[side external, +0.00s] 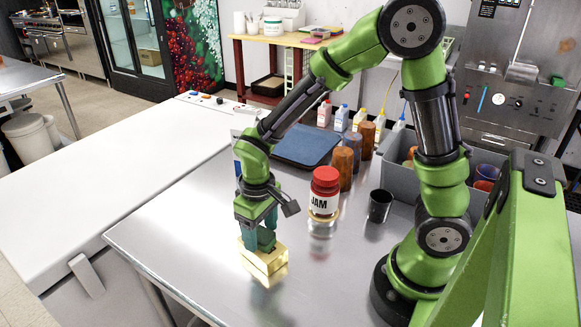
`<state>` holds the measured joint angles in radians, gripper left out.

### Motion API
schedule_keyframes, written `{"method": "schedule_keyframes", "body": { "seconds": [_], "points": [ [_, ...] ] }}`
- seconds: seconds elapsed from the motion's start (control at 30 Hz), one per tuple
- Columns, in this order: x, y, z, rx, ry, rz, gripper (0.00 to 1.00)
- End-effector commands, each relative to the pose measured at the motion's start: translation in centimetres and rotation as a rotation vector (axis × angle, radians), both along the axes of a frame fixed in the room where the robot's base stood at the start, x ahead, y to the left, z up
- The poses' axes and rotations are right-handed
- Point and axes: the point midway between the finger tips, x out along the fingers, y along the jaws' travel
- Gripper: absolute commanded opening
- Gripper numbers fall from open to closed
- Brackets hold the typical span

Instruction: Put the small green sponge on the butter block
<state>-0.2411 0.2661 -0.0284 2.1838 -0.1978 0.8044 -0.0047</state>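The butter block (266,264) is a pale yellow block on the steel table, left of the jam jar. The small green sponge (266,239) is dark green and sits right at the top of the butter block. My gripper (257,237) points down over the block, with its fingers on either side of the sponge, and looks shut on it. The fingers hide part of the sponge and the block's top. The sponge seems to touch the block, but the small view does not make this certain.
A red-lidded jam jar (324,192) and a black cup (379,206) stand to the right. Behind are a blue-grey tray (305,146), brown jars (342,166), several bottles and a grey bin (398,177). The table's front left is clear.

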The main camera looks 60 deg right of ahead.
Motion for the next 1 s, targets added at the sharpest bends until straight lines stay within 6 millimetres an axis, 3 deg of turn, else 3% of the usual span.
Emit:
{"method": "schedule_keyframes", "body": {
  "seconds": [0.37,0.8,1.0],
  "points": [
    [0.1,0.0,0.7,0.001,-0.003,0.000,0.66],
    [0.1,0.0,9.4,0.001,-0.007,0.001,0.66],
    [0.0,0.0,11.8,0.000,-0.003,0.001,0.66]
  ]
}}
